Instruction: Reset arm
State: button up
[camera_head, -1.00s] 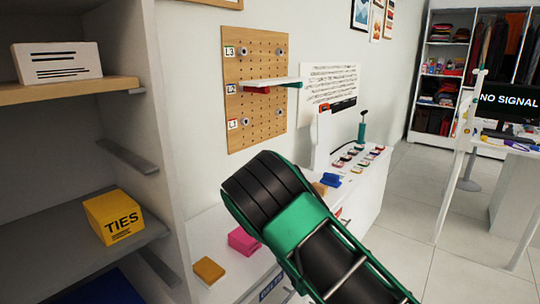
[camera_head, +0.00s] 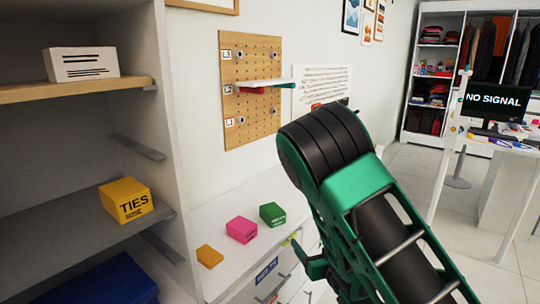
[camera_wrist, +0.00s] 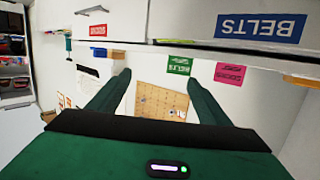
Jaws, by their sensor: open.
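My arm (camera_head: 345,190), green and black, rises in the lower right of the head view and covers part of the white counter. My gripper (camera_wrist: 160,82) shows in the wrist view as two dark green fingers spread apart, with nothing between them but the view beyond. The wrist view is upside down. Beyond the fingers are the pegboard (camera_wrist: 160,108), a green box (camera_wrist: 180,65) and a pink box (camera_wrist: 229,73). The fingers touch nothing that I can see.
The white counter (camera_head: 215,278) holds an orange box (camera_head: 209,256), the pink box (camera_head: 241,229) and the green box (camera_head: 272,214). A yellow TIES box (camera_head: 126,200) sits on the grey shelf at left. The pegboard (camera_head: 262,125) hangs behind. Open floor (camera_head: 405,180) lies to the right.

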jog(key=s+d+m+g+h, duration=0.2)
jog(key=d+m+g+h, duration=0.25)
jog(key=d, duration=1.05)
jog(key=s+d+r+m+g+h, duration=0.2)
jog(key=s+d+r+g, duration=0.15)
jog(key=s+d, duration=0.5)
jog(key=s+d+r+m+g+y, duration=0.1)
jog(key=s+d+r+g, duration=0.1)
jog(key=s, duration=1.3)
jog(key=s+d+r+m+g+y, duration=0.1)
jog(key=s+r+g, duration=0.4)
jog(key=s, duration=0.9)
notch_tip(320, 180, up, 2)
jog(key=shift+s+d+r+m, duration=0.15)
jog(key=shift+s+d+m, duration=0.2)
jog(key=shift+d+m, duration=0.15)
